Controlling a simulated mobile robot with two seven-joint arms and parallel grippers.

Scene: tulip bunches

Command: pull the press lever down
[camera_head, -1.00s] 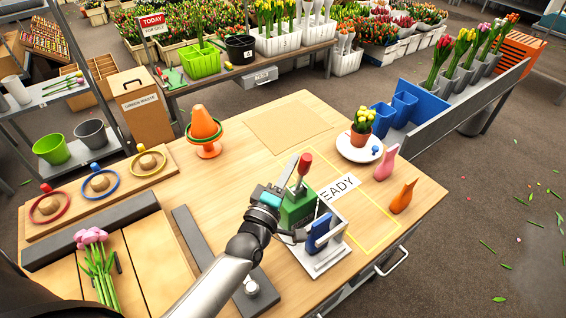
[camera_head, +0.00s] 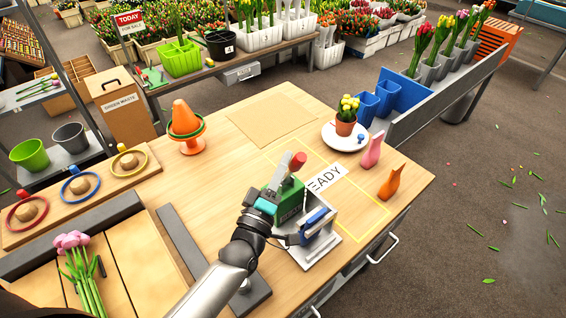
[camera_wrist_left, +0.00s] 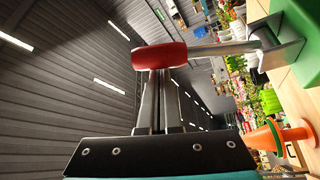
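The press has a green body (camera_head: 291,203) on a grey base (camera_head: 318,256), with a blue part (camera_head: 314,221) at its front. Its lever ends in a red handle (camera_head: 298,160), standing raised above the body. In the left wrist view the red handle (camera_wrist_left: 158,56) lies across my left gripper's fingertips, and the metal shaft (camera_wrist_left: 225,48) runs right to the green body. My left gripper (camera_head: 283,166) points up beside the lever. Its fingers look close together, at the handle rather than around it; whether they touch is unclear. My right gripper is not in view.
An orange cone (camera_head: 184,118) stands back left. Pink tulips (camera_head: 76,250) lie front left. The tabletop behind the press is clear.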

